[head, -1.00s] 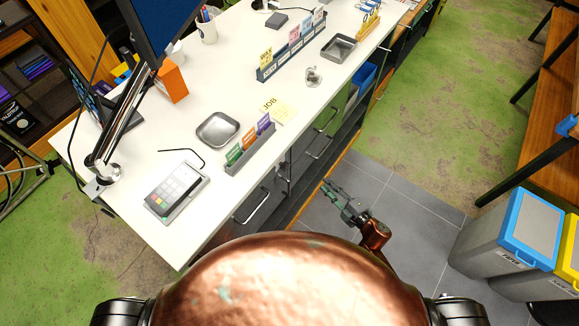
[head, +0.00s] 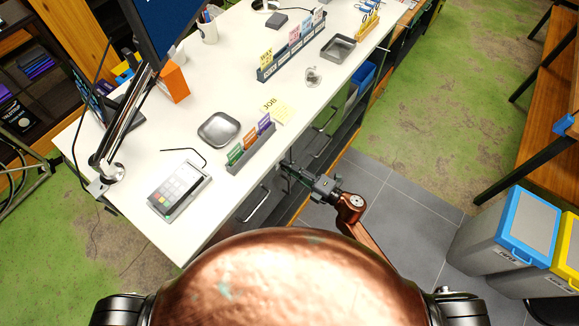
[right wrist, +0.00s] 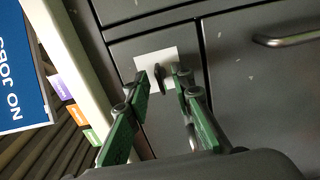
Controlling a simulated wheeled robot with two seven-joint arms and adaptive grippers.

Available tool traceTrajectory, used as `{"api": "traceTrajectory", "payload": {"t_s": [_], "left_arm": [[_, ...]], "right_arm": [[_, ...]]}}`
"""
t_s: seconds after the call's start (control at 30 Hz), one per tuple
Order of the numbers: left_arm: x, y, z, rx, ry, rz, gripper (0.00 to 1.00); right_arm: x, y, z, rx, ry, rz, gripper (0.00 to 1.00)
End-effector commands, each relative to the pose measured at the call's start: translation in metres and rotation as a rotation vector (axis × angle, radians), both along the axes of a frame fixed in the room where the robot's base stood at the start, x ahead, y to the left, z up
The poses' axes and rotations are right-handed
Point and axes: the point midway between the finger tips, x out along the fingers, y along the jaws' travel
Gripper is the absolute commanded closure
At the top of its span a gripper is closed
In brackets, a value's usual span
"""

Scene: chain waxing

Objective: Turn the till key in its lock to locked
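The till key (right wrist: 160,75) shows in the right wrist view as a small dark upright piece in front of a white plate (right wrist: 172,55) on a dark grey drawer front. My right gripper (right wrist: 163,80) has green fingers, which are spread on either side of the key with a gap visible. I cannot tell if either finger touches it. In the head view my right gripper (head: 290,172) reaches to the drawer front under the counter's edge; the key and lock are hidden there. My left gripper is not in view.
The white counter (head: 215,185) above holds a card terminal (head: 180,190), a metal tray (head: 219,130) and a card rack (head: 250,150). A drawer handle (right wrist: 285,38) sticks out right of the lock. Grey bins (head: 505,235) stand at the right; the tiled floor between is clear.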

Motion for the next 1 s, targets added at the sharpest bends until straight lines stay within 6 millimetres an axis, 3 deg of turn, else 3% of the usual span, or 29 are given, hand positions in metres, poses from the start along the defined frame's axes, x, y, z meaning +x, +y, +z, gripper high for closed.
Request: {"api": "traceTrajectory", "payload": {"t_s": [0.23,0.57,1.0], "left_arm": [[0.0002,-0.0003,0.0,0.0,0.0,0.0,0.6],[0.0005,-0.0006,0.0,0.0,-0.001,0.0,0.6],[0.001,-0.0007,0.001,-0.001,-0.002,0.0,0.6]], "right_arm": [[0.0004,0.0006,-0.0005,-0.001,0.001,0.0,0.78],[0.0005,0.0003,-0.0004,0.001,0.001,-0.001,1.0],[0.0003,0.0001,-0.0004,0.004,0.007,-0.001,1.0]]}}
